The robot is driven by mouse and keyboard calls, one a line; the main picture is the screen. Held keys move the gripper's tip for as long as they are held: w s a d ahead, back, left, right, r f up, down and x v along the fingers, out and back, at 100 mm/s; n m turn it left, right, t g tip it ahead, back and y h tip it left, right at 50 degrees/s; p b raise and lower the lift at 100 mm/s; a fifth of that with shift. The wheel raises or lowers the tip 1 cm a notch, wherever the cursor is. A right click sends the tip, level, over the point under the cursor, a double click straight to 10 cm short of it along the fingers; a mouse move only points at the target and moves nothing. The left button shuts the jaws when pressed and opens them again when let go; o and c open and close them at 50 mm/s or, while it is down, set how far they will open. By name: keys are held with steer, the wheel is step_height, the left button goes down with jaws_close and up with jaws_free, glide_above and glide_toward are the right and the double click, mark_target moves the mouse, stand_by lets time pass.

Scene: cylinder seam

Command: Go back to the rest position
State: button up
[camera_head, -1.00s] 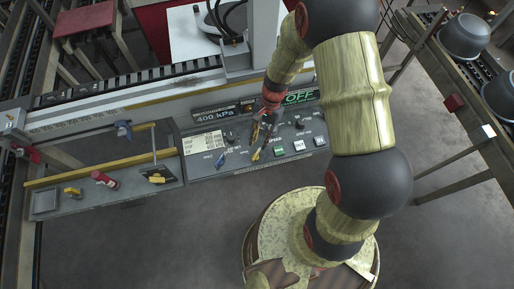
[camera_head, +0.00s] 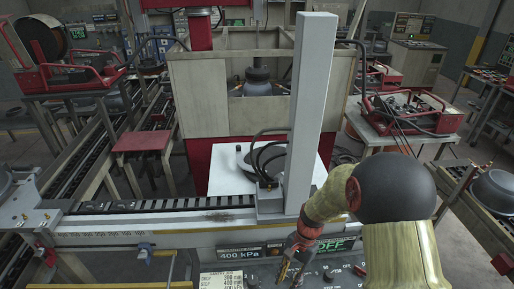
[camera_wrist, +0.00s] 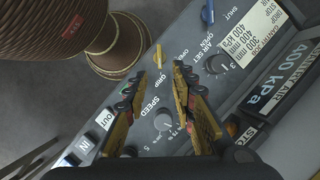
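My gripper (camera_head: 291,270) hangs over the control panel (camera_head: 325,273), at the bottom of the head view. In the wrist view my gripper (camera_wrist: 158,71) is open, its two fingers apart with nothing held between them. Below the fingers lie a yellow switch (camera_wrist: 158,56) marked GRIP and a dark SPEED knob (camera_wrist: 163,121). A blue switch (camera_wrist: 207,15) marked SHUT sits near the top. Whether the fingertips touch the panel cannot be told.
The rail beam (camera_head: 150,226) with its upright grey column (camera_head: 308,120) stands behind the panel. A white table (camera_head: 222,178) and a beige-walled enclosure (camera_head: 205,92) lie beyond. Red-framed machines (camera_head: 410,112) and a conveyor with metal pots (camera_head: 497,192) are at right.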

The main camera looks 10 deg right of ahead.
steer(key=s+d+r+n+t+h+b, duration=0.1)
steer(key=s+r+n+t+b, duration=0.3)
steer(key=r, duration=0.5)
steer(key=s+d+r+n+t+h+b, duration=0.2)
steer(key=s+r+n+t+b, duration=0.2)
steer(key=s+r+b, duration=0.5)
steer(key=shift+s+d+r+n+t, duration=0.15)
steer(key=shift+r+n+t, duration=0.2)
steer(key=shift+n, duration=0.45)
